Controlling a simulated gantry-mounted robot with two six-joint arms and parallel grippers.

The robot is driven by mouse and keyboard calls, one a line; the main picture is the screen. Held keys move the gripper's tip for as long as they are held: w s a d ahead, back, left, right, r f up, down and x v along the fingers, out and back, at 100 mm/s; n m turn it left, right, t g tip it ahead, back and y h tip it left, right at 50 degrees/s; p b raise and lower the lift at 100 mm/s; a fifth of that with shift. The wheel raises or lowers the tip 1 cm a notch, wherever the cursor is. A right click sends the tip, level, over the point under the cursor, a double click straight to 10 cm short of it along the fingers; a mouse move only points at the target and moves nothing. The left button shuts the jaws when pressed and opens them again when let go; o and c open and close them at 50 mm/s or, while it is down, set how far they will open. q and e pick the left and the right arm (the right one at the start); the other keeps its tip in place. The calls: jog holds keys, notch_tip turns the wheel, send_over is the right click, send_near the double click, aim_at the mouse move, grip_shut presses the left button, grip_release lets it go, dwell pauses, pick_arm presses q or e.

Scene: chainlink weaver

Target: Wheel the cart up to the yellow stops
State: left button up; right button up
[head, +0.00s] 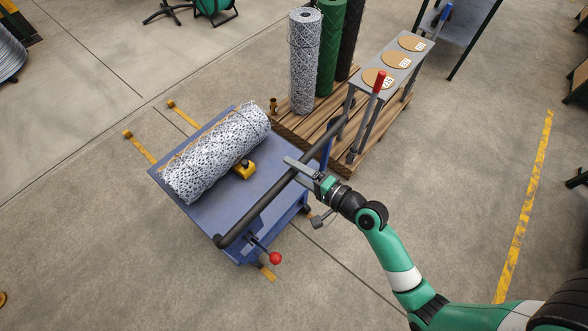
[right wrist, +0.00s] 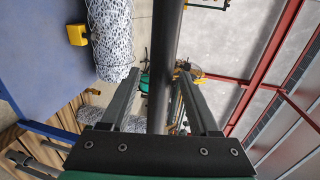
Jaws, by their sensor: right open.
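The blue cart (head: 242,201) stands on the concrete floor with a roll of wire mesh (head: 215,153) lying on its deck. The cart's dark push handle (head: 265,207) runs along its near right side. Two yellow stops (head: 128,134) (head: 171,104) stand on the floor beyond the cart's far left edge, with yellow strips leading toward the cart and floor between. My right gripper (head: 298,169) is at the handle. In the right wrist view the handle (right wrist: 165,60) passes between the open fingers (right wrist: 160,90); contact cannot be told. My left gripper is not in view.
A wooden pallet (head: 292,131) with upright mesh rolls (head: 304,60) and a tagged rack (head: 396,62) stands close behind the cart's right end. A red-knobbed lever (head: 275,258) sticks out at the cart's near end. Floor to the left is clear.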

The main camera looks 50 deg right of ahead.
jog(key=shift+w, duration=0.1)
grip_shut()
dwell(1.4)
